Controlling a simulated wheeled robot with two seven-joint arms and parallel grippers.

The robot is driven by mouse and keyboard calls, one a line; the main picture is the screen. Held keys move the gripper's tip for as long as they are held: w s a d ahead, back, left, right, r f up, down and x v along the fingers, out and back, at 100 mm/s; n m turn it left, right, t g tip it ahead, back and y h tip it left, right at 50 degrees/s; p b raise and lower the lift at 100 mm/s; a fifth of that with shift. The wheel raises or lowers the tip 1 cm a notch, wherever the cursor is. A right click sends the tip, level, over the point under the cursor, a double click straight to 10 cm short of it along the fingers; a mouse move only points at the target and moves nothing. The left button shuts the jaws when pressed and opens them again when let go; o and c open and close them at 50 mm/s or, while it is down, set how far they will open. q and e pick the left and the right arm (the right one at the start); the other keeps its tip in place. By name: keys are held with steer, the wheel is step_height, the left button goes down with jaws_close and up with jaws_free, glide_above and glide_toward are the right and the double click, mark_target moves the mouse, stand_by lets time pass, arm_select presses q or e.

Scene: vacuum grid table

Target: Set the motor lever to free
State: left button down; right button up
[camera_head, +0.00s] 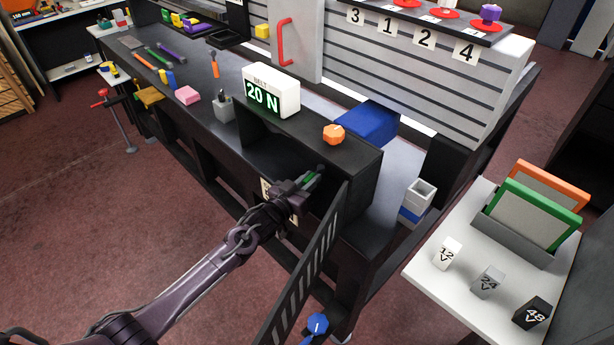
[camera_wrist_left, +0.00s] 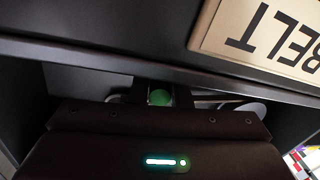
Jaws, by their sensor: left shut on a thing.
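My left gripper (camera_head: 309,181) reaches into the open compartment at the front end of the dark bench. It is shut on a small green knob, which seems to be the motor lever's end. In the left wrist view the green knob (camera_wrist_left: 160,97) sits between the dark fingers of the gripper (camera_wrist_left: 158,94). The rest of the lever and the motor are hidden by the gripper and the compartment's shade. Which setting the lever is at cannot be told. My right gripper is not in view.
A slatted guard door (camera_head: 312,262) stands open right beside my left gripper. A belt display (camera_head: 270,92) reading 20 N and an orange knob (camera_head: 333,134) are on top. A BELT label (camera_wrist_left: 262,38) is close to the wrist. A white side table (camera_head: 428,262) stands at right.

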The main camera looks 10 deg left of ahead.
arm_select(q)
steer(key=n+y, duration=0.1)
steer(key=d+n+t+y, duration=0.1)
steer(key=shift+s+d+y, duration=0.1)
steer(key=shift+s+y, duration=0.1)
steer(key=shift+y, duration=0.2)
steer(key=shift+d+n+t+y, duration=0.1)
steer(key=shift+n+t+y, duration=0.2)
steer(key=shift+n+y, duration=0.45)
steer(key=c, duration=1.3)
jaws_free()
steer(key=shift+c, duration=0.2)
steer(key=shift+s, duration=0.1)
steer(key=shift+s, duration=0.35)
steer(key=s+a, duration=0.1)
steer(key=s, duration=0.6)
steer(key=shift+a, duration=0.2)
